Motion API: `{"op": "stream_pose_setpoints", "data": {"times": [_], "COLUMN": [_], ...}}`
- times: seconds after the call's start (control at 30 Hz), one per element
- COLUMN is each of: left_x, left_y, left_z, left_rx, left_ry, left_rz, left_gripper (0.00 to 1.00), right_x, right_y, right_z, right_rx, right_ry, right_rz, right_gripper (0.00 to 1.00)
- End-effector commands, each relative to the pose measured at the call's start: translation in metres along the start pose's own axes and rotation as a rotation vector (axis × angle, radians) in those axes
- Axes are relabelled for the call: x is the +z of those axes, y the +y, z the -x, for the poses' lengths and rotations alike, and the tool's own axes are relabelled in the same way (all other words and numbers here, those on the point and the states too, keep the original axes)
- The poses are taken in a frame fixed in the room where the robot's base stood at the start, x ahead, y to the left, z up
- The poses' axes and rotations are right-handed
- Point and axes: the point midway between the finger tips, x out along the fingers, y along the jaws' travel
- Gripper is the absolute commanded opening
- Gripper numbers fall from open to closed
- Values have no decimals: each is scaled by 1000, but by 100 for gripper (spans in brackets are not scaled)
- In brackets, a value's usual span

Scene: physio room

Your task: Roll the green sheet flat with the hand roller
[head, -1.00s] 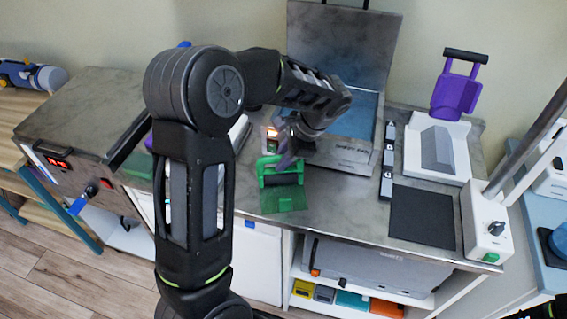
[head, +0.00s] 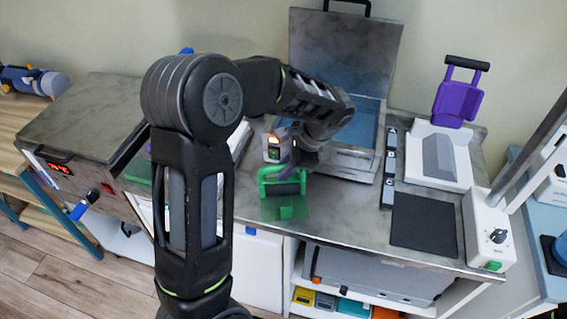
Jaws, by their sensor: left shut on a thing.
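The hand roller has a green frame (head: 264,182) and a dark cylinder, and it is over the back part of the green sheet. The green sheet (head: 286,210) is thin and see-through and lies near the front edge of the counter, partly hidden by the roller. My left gripper (head: 290,172) is shut on the hand roller from above; my arm and wrist hide part of the grip. I cannot tell whether the roller presses on the sheet. My right gripper is not in view.
An open metal case (head: 345,50) stands behind the roller, with a small device with a lit orange display (head: 272,148) beside it. To the right are a black mat (head: 424,220), a dark strip (head: 389,165), a white stand (head: 462,160) and a purple holder (head: 456,100).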

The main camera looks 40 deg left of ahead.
Motion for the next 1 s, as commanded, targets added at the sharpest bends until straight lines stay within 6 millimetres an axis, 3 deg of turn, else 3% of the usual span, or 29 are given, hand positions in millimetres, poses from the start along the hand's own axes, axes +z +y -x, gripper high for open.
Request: {"op": "stream_pose_setpoints", "data": {"times": [0.6,1.0], "left_x": [3,3], "left_y": [45,46], "left_z": [7,7], "left_rx": [6,7], "left_ry": [-2,-3], "left_rz": [-3,-3], "left_gripper": [0,0], "right_x": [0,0], "right_y": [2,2], "right_z": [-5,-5], "right_rx": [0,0], "right_ry": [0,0], "right_rz": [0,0], "right_gripper": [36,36]}}
